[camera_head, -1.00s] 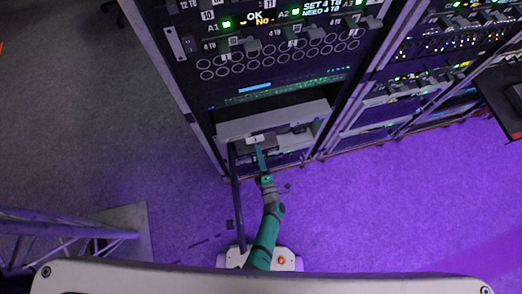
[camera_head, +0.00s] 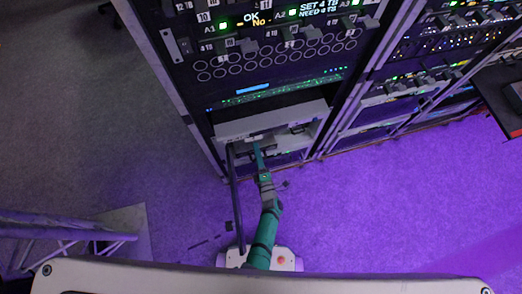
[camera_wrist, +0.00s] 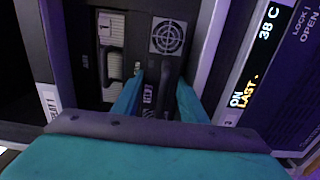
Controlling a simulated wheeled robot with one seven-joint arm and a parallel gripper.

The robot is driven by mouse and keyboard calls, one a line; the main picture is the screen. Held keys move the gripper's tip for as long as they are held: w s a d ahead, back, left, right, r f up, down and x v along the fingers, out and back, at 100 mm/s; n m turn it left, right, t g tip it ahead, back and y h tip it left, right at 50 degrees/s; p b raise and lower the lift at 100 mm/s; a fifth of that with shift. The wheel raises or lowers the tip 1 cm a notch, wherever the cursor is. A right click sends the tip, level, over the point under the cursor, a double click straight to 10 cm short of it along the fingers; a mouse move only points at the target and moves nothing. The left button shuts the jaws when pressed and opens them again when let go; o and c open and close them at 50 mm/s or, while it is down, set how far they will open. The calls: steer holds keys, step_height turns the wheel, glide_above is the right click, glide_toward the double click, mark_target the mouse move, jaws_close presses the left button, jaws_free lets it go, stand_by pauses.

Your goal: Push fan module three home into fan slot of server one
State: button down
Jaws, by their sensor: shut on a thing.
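In the wrist view my gripper (camera_wrist: 160,80) has its two teal fingers on either side of a dark upright handle. It is shut on the fan module (camera_wrist: 168,38), a dark unit with a round fan grille at its upper end. The fingers hide part of the module, and its number cannot be read. In the head view my gripper (camera_head: 257,147) reaches the front of a low grey server (camera_head: 232,130) at the bottom of the rack. The module there is small and mostly hidden, so its depth in the slot is unclear.
A pale module labelled 1 (camera_wrist: 110,28) sits left of the held module. A lit display panel (camera_wrist: 262,65) stands to the right. Above the low server is a bay with rows of round drives (camera_head: 275,58). The purple floor (camera_head: 390,210) is clear.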

steer(key=shift+w+d+r, duration=0.1)
steer(key=shift+w, duration=0.2)
steer(key=shift+w+a, duration=0.55)
steer(key=shift+a, duration=0.25)
steer(key=shift+d+x, duration=0.25)
steer(key=shift+x, duration=0.9)
steer(key=shift+w, duration=0.15)
steer(key=shift+s+d, duration=0.1)
steer(key=shift+s, duration=0.35)
steer(key=shift+w, duration=0.1)
steer(key=shift+w, duration=0.25)
